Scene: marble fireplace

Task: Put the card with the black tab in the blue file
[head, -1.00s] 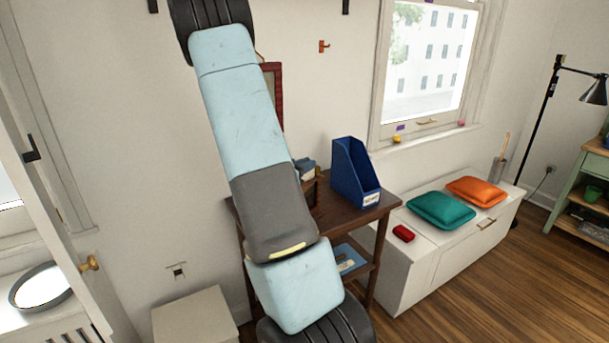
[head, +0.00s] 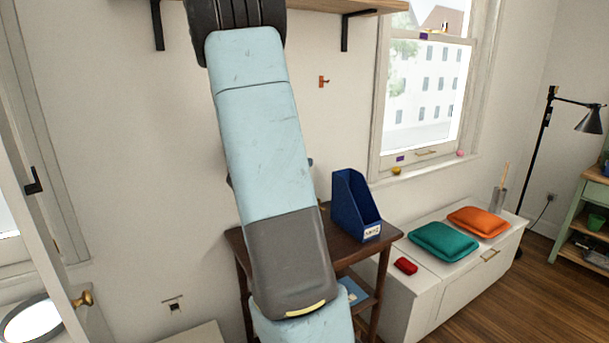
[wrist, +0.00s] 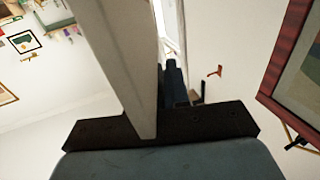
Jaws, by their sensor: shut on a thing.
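The blue file (head: 352,210) is an open-topped upright holder with a white label, on the dark wooden table (head: 345,250). My gripper (wrist: 172,75) shows only in the wrist view; my arm hides it in the head view. It is shut on a pale grey flat panel (wrist: 118,55) that looks like a card, very close to the camera. Its tab is not visible, so I cannot tell the tab's colour. The held panel is apart from the blue file in the head view, as far as I can see.
A low white bench (head: 420,290) right of the table bears a red object (head: 405,266), a teal cushion (head: 443,241) and an orange cushion (head: 478,221). A wall shelf (head: 325,5) is above. The wrist view shows a red-framed picture (wrist: 295,70) close at right.

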